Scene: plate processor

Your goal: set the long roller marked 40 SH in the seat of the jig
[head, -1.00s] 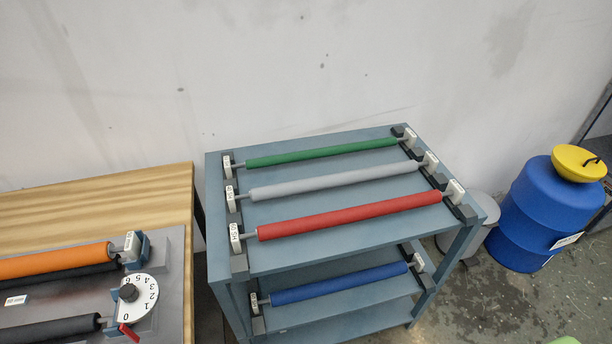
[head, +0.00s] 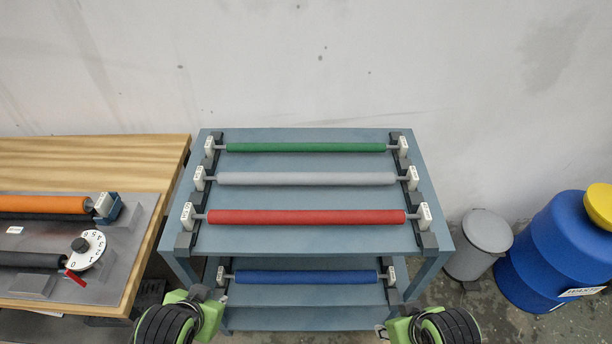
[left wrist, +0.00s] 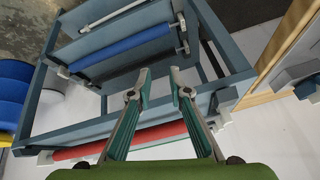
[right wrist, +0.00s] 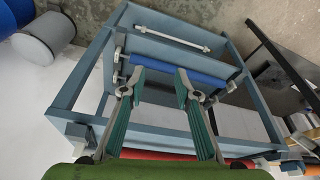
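Long rollers lie across a blue-grey rack (head: 300,243): green (head: 305,147), grey (head: 305,178) and red (head: 305,216) on top, blue (head: 305,277) on a lower shelf. Their white end tags are too small to read, so I cannot tell which is 40 SH. At the left, a grey plate with a dial (head: 84,250), probably the jig, carries an orange roller (head: 45,204) by a blue end block (head: 108,209). My left gripper (left wrist: 158,72) and right gripper (right wrist: 160,75) are open and empty, at the rack's front. The red roller shows behind the fingers in both wrist views.
A grey bin (head: 480,243) and a blue drum with a yellow lid (head: 550,255) stand at the right. A plain wall is behind.

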